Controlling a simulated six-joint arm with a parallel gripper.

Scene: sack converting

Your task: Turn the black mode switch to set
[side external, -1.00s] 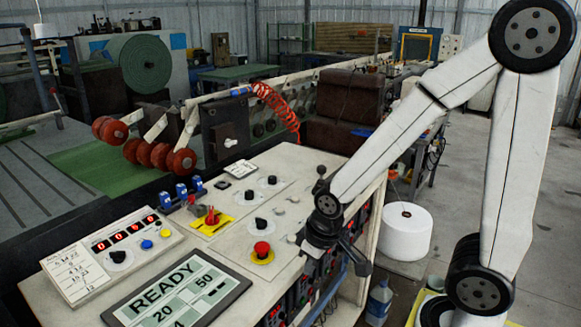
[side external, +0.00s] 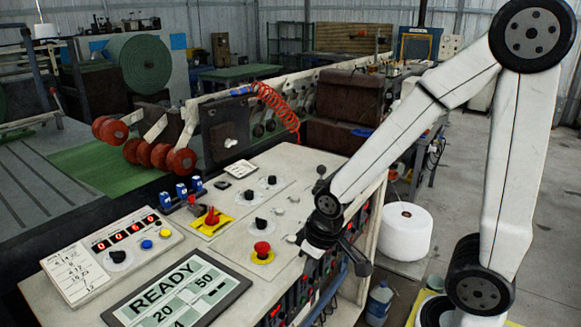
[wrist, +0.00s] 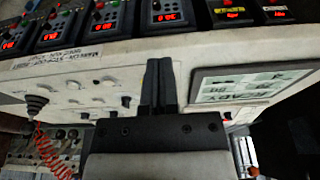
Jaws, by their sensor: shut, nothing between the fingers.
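Several black knobs show on the control desk. One black knob (side external: 117,256) is on the counter panel, another (side external: 260,223) is behind the red button, and two more (side external: 248,195) (side external: 272,180) are farther back on pale round plates. Their labels are too small to read, so I cannot tell which is the mode switch. My gripper (side external: 358,262) is at the desk's right edge, apart from these knobs. In the wrist view its shut, empty fingers (wrist: 157,80) cover part of the desk's front strip.
A red button (side external: 262,249) and a red handle (side external: 211,217) sit on yellow plates. A READY display (side external: 178,293) lies at the desk's front. Blue-topped parts (side external: 181,192) stand along the back edge. A white roll (side external: 404,232) stands on the floor to the right.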

